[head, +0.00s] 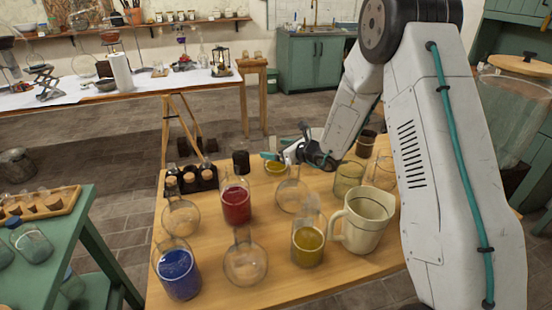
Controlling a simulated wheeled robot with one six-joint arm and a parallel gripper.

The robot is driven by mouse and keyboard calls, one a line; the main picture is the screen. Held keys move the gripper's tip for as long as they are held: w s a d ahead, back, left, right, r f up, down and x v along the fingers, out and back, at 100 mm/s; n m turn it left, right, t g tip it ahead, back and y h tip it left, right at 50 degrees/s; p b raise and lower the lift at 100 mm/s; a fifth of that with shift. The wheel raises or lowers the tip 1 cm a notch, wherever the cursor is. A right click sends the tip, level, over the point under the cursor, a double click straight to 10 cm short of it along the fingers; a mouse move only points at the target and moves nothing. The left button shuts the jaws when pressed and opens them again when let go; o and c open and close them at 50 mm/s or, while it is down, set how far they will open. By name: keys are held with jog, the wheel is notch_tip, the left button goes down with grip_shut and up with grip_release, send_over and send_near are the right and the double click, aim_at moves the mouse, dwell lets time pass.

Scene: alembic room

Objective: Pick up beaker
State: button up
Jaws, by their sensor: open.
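My gripper (284,146) is open over the far part of the wooden table (283,286), with its fingers pointing left. No object shows between its fingers. A small low glass vessel with yellowish contents (275,168) stands just below the fingers; I cannot tell whether they touch it. A clear beaker-like glass (348,180) stands to the right of the gripper, near my arm. A straight glass with yellow liquid (308,246) stands nearer the front. Which one is the task's beaker is unclear.
A cream jug (362,222), a red-filled vessel (236,204), a blue-filled vessel (178,274) and several clear round flasks (245,264) crowd the table. A dark rack (190,179) stands at the far left. A green table (95,240) is at left.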

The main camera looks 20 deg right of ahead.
jog(key=shift+w+a+f, duration=0.15)
jog(key=shift+w+a, duration=0.05)
jog(key=shift+w, duration=0.1)
jog(key=c, duration=0.9)
